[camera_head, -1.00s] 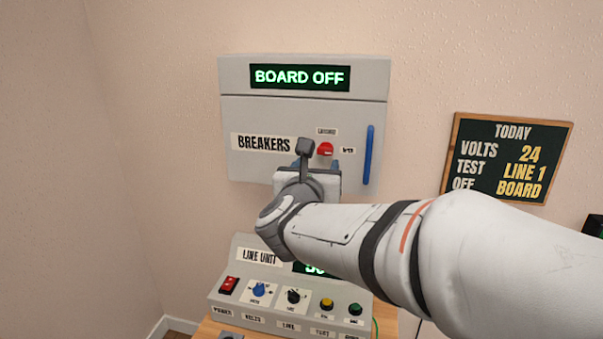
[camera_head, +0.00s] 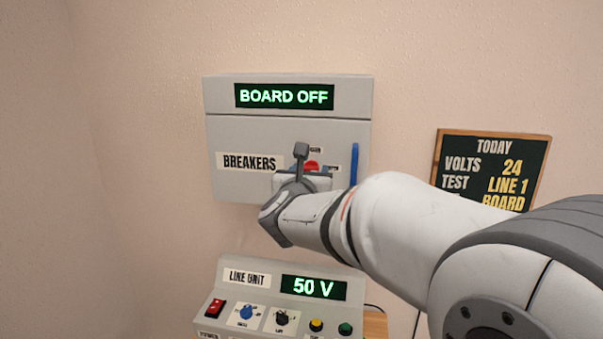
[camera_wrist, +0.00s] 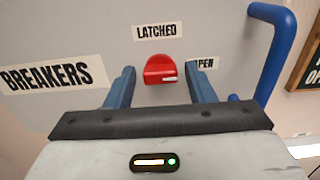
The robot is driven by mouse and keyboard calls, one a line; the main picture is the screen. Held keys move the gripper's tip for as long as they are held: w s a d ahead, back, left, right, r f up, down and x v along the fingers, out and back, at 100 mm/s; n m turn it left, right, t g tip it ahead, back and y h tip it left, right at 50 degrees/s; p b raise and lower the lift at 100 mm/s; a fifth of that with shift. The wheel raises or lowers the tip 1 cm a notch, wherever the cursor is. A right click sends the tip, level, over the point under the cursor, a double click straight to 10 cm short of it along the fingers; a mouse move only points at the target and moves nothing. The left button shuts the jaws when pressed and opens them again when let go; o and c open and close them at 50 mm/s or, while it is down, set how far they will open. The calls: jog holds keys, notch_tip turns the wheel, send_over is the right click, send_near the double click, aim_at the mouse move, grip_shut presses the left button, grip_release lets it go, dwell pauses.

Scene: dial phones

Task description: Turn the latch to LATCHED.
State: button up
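The latch is a red knob (camera_wrist: 160,69) on the front of the grey breaker box (camera_head: 235,137). In the wrist view its white mark points right, toward the OPEN label (camera_wrist: 204,63); the LATCHED label (camera_wrist: 155,31) is above it. In the head view the latch (camera_head: 312,165) is partly hidden by my arm. My gripper (camera_wrist: 160,85) is open, its two blue fingers to the left and right of the latch, apart from it in the picture. I cannot tell how far the fingertips are from the panel.
A blue handle bar (camera_wrist: 277,50) stands out from the door, right of the latch. The display (camera_head: 286,96) reads BOARD OFF. Below is the line unit (camera_head: 235,295), showing 50 V. A chalkboard (camera_head: 492,172) hangs at the right.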

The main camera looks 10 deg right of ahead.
jog(key=c, duration=0.7)
jog(key=shift+a, duration=0.1)
jog(key=shift+c, duration=0.6)
jog(key=shift+n, duration=0.3)
jog(key=n+p, duration=0.1)
jog(key=n, duration=1.6)
jog(key=shift+p, duration=0.35)
jog(key=shift+n, duration=0.3)
